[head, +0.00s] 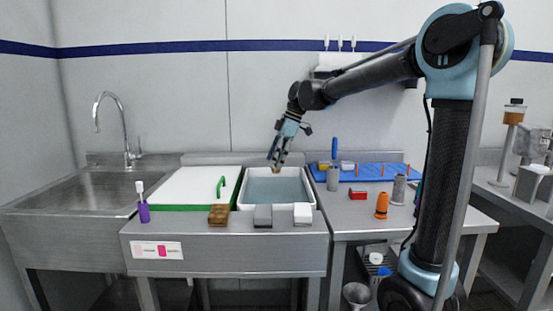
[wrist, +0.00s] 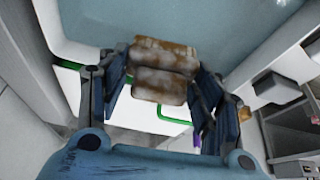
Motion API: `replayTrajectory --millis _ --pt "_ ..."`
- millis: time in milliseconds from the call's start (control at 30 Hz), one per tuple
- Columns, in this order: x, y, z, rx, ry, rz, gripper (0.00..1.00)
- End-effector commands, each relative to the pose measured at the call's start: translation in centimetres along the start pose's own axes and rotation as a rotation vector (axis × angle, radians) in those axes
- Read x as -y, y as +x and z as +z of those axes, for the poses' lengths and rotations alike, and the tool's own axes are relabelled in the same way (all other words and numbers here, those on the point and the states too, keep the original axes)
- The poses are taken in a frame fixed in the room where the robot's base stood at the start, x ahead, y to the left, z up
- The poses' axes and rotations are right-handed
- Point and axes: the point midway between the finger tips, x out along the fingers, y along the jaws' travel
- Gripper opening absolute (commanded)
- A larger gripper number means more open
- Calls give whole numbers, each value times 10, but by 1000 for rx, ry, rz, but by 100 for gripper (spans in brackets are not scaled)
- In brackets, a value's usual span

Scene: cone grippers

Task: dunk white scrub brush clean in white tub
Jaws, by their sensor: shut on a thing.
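My gripper (head: 277,160) is over the far part of the white tub (head: 312,190), which holds blue-grey water. In the wrist view my gripper (wrist: 160,82) is shut on the scrub brush (wrist: 162,68), a whitish block with brown stains across its surface. The brush shows only as a small brownish end (head: 275,170) in the head view. The tub's white rim (wrist: 52,22) and water also show in the wrist view. I cannot tell whether the brush touches the water.
Brown (head: 218,215), grey (head: 263,216) and white (head: 303,213) blocks stand along the tub's front. A white board with green edging (head: 190,187) is left of it, then a sink (head: 85,190). A blue mat (head: 365,172) and orange cone (head: 381,206) are right.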

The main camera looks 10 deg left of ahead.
Motion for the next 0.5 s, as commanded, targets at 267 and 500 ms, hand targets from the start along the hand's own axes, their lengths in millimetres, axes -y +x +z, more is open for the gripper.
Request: replayTrajectory --millis 267,500 --pt "0 17 7 0 0 0 36" --pt "-1 35 14 0 0 0 36"
